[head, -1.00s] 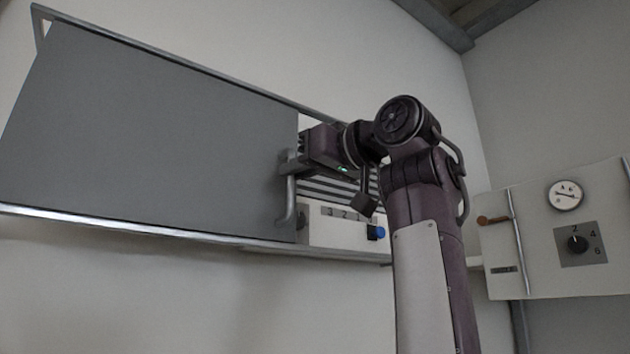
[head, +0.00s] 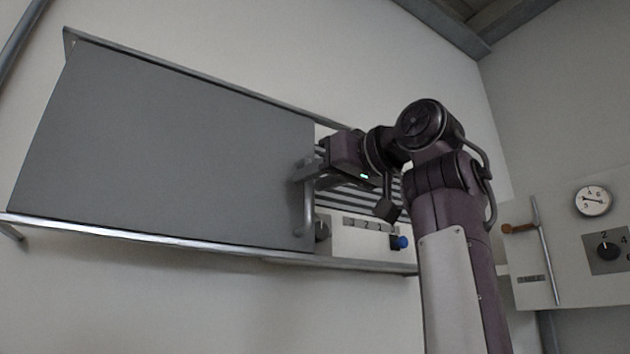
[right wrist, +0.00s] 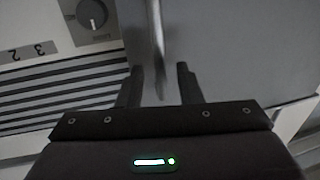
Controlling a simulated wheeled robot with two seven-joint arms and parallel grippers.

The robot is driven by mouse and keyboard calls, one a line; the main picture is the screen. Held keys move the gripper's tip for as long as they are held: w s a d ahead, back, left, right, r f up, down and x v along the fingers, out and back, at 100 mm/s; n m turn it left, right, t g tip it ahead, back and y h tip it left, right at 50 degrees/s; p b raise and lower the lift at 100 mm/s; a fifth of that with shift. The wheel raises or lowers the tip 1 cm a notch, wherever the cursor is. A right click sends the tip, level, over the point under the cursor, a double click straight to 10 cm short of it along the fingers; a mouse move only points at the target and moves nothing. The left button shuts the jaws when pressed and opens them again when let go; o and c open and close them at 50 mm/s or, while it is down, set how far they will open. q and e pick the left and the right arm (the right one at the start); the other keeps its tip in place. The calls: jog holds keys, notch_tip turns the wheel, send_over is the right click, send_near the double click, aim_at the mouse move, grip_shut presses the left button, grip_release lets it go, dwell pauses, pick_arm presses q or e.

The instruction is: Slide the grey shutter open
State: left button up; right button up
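The grey shutter (head: 170,150) is a flat panel in a wall frame with metal rails, covering its left and middle part. An upright bar handle (head: 304,210) stands at the shutter's right edge; it also shows in the right wrist view (right wrist: 157,40). My right gripper (head: 308,172) reaches the handle from the right. In the right wrist view its two fingers (right wrist: 158,88) stand apart, one on each side of the bar, with gaps visible. My left gripper is not in view.
Right of the shutter, an uncovered panel shows slats, numbers, a dial (right wrist: 92,14) and a blue knob (head: 400,242). My right arm hides part of it. Further right, a wall box has a gauge (head: 593,201), a selector (head: 607,250) and a red-brown lever (head: 518,229).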

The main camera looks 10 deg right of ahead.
jog(key=b+v, duration=0.2)
jog(key=v, duration=0.5)
jog(key=shift+b, duration=0.3)
